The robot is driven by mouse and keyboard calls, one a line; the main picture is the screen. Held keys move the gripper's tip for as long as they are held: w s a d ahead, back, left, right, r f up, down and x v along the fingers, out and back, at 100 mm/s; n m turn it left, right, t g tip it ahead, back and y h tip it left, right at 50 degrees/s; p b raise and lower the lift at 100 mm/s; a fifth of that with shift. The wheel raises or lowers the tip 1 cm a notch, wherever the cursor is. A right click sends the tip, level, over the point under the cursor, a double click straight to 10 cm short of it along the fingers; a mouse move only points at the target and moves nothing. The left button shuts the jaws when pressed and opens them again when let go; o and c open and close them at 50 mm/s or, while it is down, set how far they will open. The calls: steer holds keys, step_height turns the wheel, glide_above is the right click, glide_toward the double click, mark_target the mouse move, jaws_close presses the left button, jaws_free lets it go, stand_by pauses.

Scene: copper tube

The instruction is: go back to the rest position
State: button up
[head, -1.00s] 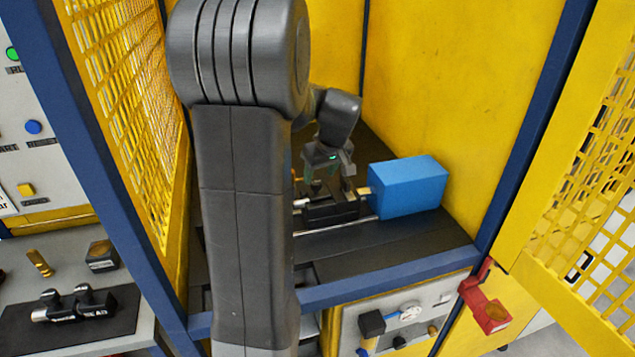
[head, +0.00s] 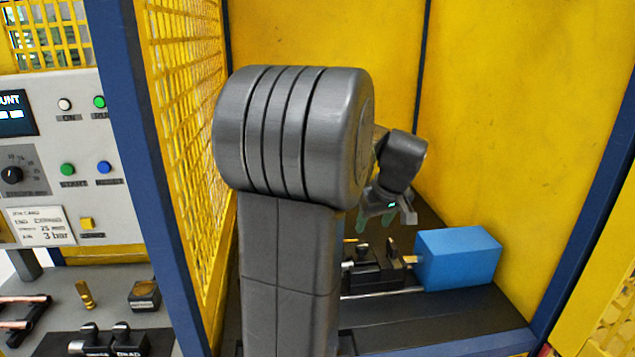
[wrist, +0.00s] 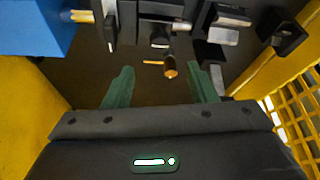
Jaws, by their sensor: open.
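My gripper (head: 377,220) is inside the yellow-walled cell, above a black clamp fixture (head: 372,270). Its two green fingers stand apart with nothing between them in the wrist view (wrist: 158,86). The fixture shows past the fingertips there, with a small copper-coloured cylinder end (wrist: 169,68). My own arm hides the left part of the fixture in the head view.
A blue block (head: 458,258) sits right of the fixture. Yellow mesh (head: 185,110) and a blue post (head: 140,180) stand left of my arm. Left of the post are a control panel (head: 85,140) and a shelf with small parts, including a brass piece (head: 85,294).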

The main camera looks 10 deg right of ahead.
mark_target(363, 247)
steer(key=p+x, duration=0.1)
steer(key=x, duration=1)
steer(key=shift+f, duration=0.3)
steer(key=shift+r+p, duration=1.25)
steer(key=shift+r, duration=0.8)
